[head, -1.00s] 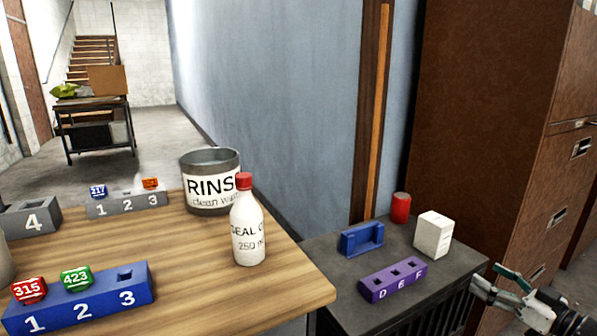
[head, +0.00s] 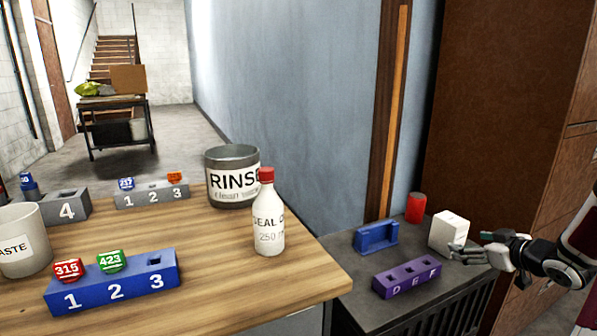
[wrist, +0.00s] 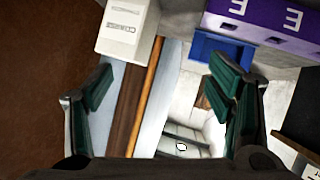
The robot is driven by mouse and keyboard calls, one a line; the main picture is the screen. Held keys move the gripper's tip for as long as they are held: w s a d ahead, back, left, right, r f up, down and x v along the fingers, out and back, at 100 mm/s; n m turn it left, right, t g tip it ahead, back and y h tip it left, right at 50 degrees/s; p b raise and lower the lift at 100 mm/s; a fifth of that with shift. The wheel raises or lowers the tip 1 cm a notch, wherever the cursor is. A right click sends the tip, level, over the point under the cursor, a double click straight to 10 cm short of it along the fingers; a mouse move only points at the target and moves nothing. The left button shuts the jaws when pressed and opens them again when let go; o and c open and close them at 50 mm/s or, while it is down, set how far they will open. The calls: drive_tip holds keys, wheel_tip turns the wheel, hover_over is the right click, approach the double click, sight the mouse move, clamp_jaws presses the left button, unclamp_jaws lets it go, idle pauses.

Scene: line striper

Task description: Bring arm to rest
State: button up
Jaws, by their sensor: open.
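My gripper (head: 468,254) is at the right of the head view, pointing left, in front of and partly overlapping the white box (head: 447,232) on the dark cabinet. In the wrist view my gripper (wrist: 165,98) shows two green-padded fingers wide apart with nothing between them. The white box (wrist: 128,28) is at the upper left there, beyond the fingers. I cannot tell from the head view whether a fingertip touches the box. My forearm runs out to the right edge.
A purple block (head: 407,280), a blue holder (head: 377,237) and a red cylinder (head: 415,208) are on the dark cabinet (head: 350,295). The wooden table (head: 215,285) holds a seal bottle (head: 269,215), a rinse pot (head: 232,158) and a blue rack (head: 112,288). A brown cabinet (head: 490,110) stands behind.

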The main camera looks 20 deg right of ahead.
drive_tip(key=w+a+r+m+g+h, duration=0.1)
drive_tip(key=w+a+r+g+h, duration=0.25)
drive_tip(key=a+r, duration=0.45)
drive_tip(key=s+a+r+m+g, duration=0.1)
drive_tip(key=s+a+r+g, duration=0.25)
drive_tip(key=s+a, duration=0.45)
drive_tip(key=s+a+g+y, duration=0.3)
drive_tip(key=s+a, duration=0.8)
drive_tip(key=a, duration=0.3)
drive_tip(key=s+a+g+y, duration=0.2)
drive_tip(key=s+a+y, duration=0.1)
drive_tip(key=s+a, duration=1)
wheel_tip(320, 180, up, 29)
drive_tip(key=w+t+p, duration=0.1)
drive_tip(key=t+p, duration=0.2)
drive_tip(key=p, duration=2.4)
drive_tip(key=shift+a+f+n+t+p, duration=0.15)
drive_tip(key=shift+a+n+t+p, duration=0.15)
drive_tip(key=shift+a+n+p, duration=0.1)
